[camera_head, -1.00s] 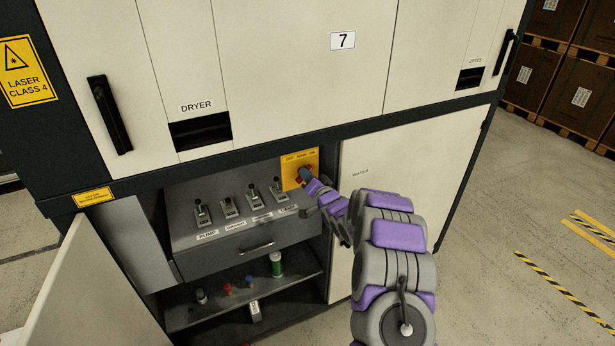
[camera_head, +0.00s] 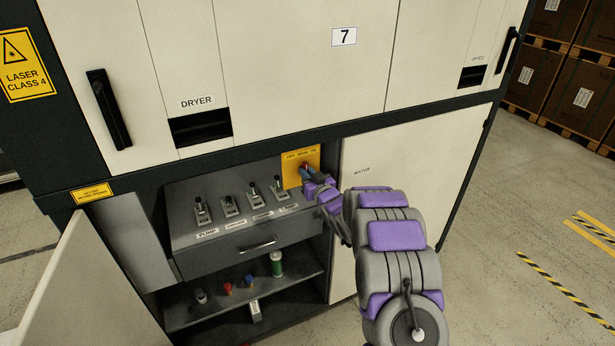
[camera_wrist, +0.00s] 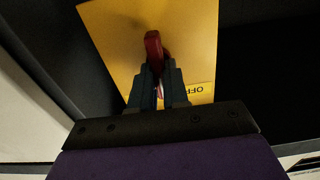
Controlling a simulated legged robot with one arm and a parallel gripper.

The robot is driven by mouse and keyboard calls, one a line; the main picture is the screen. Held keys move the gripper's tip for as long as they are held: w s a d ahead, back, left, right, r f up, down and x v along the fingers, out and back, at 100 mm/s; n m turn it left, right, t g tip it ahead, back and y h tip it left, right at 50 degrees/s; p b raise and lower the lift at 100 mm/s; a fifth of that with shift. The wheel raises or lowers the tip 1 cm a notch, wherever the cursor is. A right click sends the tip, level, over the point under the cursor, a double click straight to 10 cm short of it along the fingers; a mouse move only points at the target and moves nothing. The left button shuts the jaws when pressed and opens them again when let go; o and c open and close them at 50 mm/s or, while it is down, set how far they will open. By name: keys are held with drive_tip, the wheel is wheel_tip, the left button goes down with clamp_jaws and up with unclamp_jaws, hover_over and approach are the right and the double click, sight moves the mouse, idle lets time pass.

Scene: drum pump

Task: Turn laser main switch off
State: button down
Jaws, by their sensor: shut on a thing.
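The laser main switch is a red knob (camera_wrist: 154,48) on a yellow plate (camera_head: 313,158) at the right end of the control panel in the cabinet. The plate carries lettering along its top in the head view. In the wrist view the plate (camera_wrist: 110,40) fills the upper middle, with "OFF" readable at its lower right. My gripper (camera_wrist: 160,80) is shut on the red knob, one finger on each side of it. In the head view my gripper (camera_head: 307,178) reaches the plate from the right and hides part of the knob.
Several levers (camera_head: 228,205) stand on the grey panel left of the switch, above a drawer handle (camera_head: 258,245). A shelf below holds a green-and-white container (camera_head: 276,264) and small coloured items. An open door (camera_head: 75,290) is at left; the white "WATER" door (camera_head: 410,150) is at right.

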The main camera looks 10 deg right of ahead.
drive_tip(key=shift+s+a+f+n+b, duration=0.1)
drive_tip(key=shift+a+f+n+b, duration=0.1)
drive_tip(key=shift+n+b, duration=1.75)
drive_tip(key=shift+a+f+n+b, duration=0.15)
drive_tip(key=shift+n+b, duration=1.05)
drive_tip(key=shift+n, duration=1.45)
drive_tip(key=shift+d, duration=0.1)
drive_tip(key=c, duration=1.1)
unclamp_jaws()
drive_tip(key=shift+r, duration=0.15)
drive_tip(key=shift+s, duration=0.1)
drive_tip(key=p+v, duration=0.2)
drive_tip(key=v, duration=1.5)
drive_tip(key=shift+p, duration=0.35)
